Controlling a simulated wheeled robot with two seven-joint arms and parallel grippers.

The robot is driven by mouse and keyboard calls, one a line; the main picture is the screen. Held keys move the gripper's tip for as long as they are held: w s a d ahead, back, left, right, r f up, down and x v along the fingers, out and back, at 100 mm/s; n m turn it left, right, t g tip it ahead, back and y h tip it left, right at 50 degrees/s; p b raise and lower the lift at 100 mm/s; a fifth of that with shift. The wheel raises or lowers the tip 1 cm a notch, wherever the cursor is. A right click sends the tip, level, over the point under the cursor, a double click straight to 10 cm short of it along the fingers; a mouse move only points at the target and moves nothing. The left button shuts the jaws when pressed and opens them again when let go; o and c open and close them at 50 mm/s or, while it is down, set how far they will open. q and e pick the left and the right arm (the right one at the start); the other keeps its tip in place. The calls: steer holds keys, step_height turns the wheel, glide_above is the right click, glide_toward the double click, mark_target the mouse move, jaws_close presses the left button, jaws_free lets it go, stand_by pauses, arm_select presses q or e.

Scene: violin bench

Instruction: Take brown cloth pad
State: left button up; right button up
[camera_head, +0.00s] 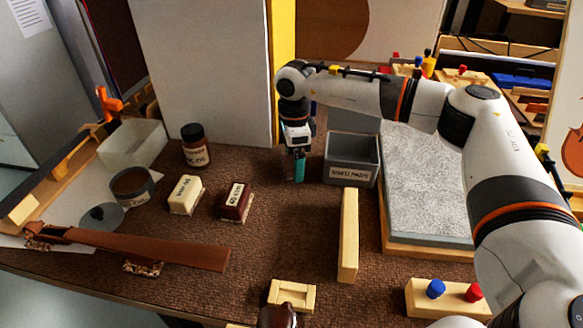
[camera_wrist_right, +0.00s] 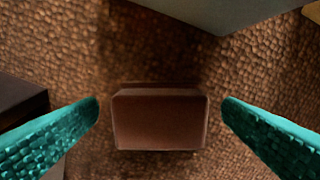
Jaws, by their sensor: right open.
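A brown cloth pad (camera_wrist_right: 160,120) shows in the right wrist view as a small block on the brown textured bench mat. It lies between the two teal fingers of my right gripper (camera_wrist_right: 160,118), with a gap on each side. The gripper is open and holds nothing. In the head view my right gripper (camera_head: 297,166) points down just left of the grey bin, and the pad is mostly or wholly hidden by it there. My left gripper is not in view.
A labelled grey bin (camera_head: 352,146) stands close right of the gripper; its edge shows in the wrist view (camera_wrist_right: 215,10). A dark red block (camera_head: 237,203), a cream block (camera_head: 185,195) and a brown jar (camera_head: 195,148) stand left. A wooden bar (camera_head: 348,235) is in front.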

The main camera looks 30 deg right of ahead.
steer(key=shift+f, duration=0.7)
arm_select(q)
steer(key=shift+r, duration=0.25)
arm_select(e)
steer(key=c, duration=1.1)
steer(key=shift+o, duration=0.2)
steer(key=shift+r, duration=0.15)
